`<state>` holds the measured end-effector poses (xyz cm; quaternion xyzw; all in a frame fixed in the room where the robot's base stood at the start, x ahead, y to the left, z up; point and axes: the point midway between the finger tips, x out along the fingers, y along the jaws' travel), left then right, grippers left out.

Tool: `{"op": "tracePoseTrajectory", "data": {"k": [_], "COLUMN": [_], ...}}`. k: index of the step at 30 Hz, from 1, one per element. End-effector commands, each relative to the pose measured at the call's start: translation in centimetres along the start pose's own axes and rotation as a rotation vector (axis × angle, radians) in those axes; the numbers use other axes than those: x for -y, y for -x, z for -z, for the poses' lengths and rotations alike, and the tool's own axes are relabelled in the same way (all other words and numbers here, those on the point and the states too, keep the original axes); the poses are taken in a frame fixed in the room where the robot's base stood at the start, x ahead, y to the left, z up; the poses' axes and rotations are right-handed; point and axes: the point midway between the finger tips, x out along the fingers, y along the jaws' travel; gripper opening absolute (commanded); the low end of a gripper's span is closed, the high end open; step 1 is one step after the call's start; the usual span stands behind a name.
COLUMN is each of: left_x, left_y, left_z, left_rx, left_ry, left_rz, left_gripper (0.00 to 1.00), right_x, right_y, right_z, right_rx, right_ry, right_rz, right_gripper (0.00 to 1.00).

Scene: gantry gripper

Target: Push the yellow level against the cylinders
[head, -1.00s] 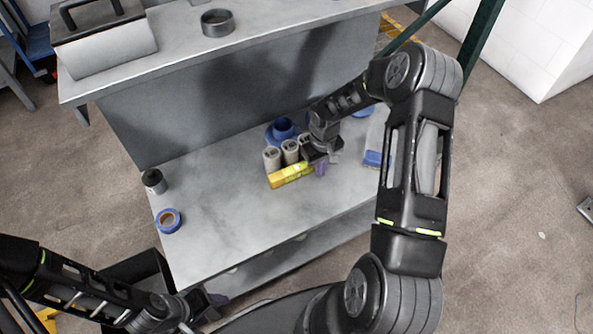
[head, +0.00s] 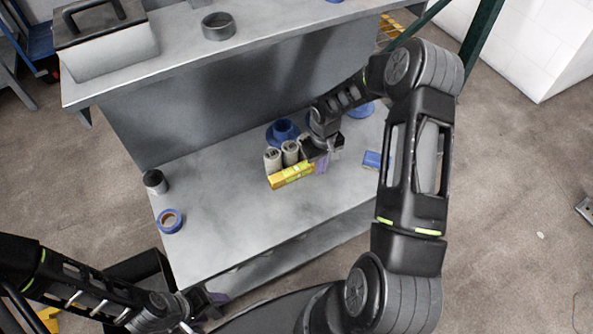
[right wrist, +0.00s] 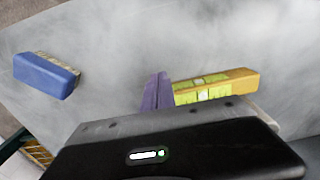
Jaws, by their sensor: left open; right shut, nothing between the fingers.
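The yellow level (head: 291,175) lies on the grey workbench in front of the grey cylinders (head: 273,158). In the head view it looks very close to them; I cannot tell whether it touches. Two cylinders show clearly, and my right gripper hides the area to their right. My right gripper (head: 322,165) is shut and empty at the right end of the level. In the right wrist view its purple fingers (right wrist: 157,92) are together beside the end of the level (right wrist: 215,86). My left gripper (head: 207,303) is open, low at the left, off the bench's front edge.
A blue spool (head: 283,132) stands behind the cylinders. A blue-backed brush (right wrist: 46,75) lies to the right on the bench. A blue tape roll (head: 170,220) and a dark jar (head: 155,181) are at the left. The bench front (head: 240,225) is clear.

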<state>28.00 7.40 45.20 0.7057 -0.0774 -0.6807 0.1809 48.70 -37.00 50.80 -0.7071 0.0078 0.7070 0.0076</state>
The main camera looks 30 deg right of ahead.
Motion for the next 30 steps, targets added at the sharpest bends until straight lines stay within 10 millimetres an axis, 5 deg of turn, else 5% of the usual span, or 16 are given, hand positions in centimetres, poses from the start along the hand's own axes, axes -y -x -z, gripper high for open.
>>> {"op": "tracePoseTrajectory", "data": {"k": [5,18,30], "left_x": [-0.2,-1.6,-1.6], "left_y": [0.5,4.2,4.2], "left_z": [0.0,0.0,0.0], "left_rx": [0.0,0.0,0.0], "left_ry": [0.0,0.0,0.0], "left_rz": [0.0,0.0,0.0], "left_gripper": [0.62,0.62,0.62], "right_x": [0.0,0.0,0.0], "right_y": [0.8,6.9,7.0], "right_z": [0.0,0.0,0.0], "right_rx": [0.0,0.0,0.001], "right_ry": [0.0,0.0,0.0], "right_rz": [-0.001,0.0,0.0], "right_gripper": [0.0,0.0,0.0]}}
